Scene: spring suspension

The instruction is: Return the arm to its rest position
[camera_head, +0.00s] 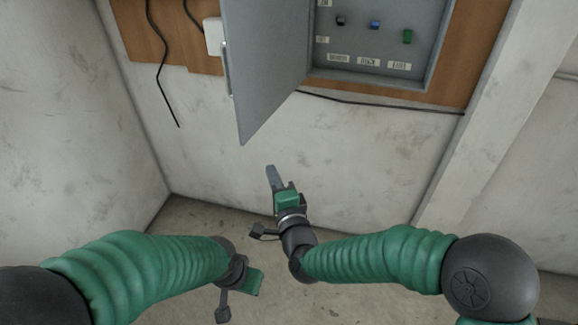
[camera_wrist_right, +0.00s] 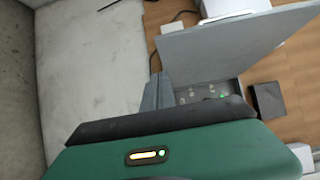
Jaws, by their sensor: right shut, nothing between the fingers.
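My right gripper (camera_head: 272,176) is in the middle of the head view, below the open door of the wall box. Its grey fingers are shut with nothing between them and touch nothing that I can see. In the right wrist view the closed fingers (camera_wrist_right: 157,93) point toward the box. My left arm comes in from the lower left of the head view, and its end (camera_head: 250,280) is low over the floor. The left fingers are not clearly visible.
A grey electrical box (camera_head: 366,40) with several switches is mounted on a brown wooden panel (camera_head: 462,60). Its grey door (camera_head: 262,70) hangs open toward me, above the right gripper. Black cables (camera_head: 161,70) run along the wall. The floor below is clear.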

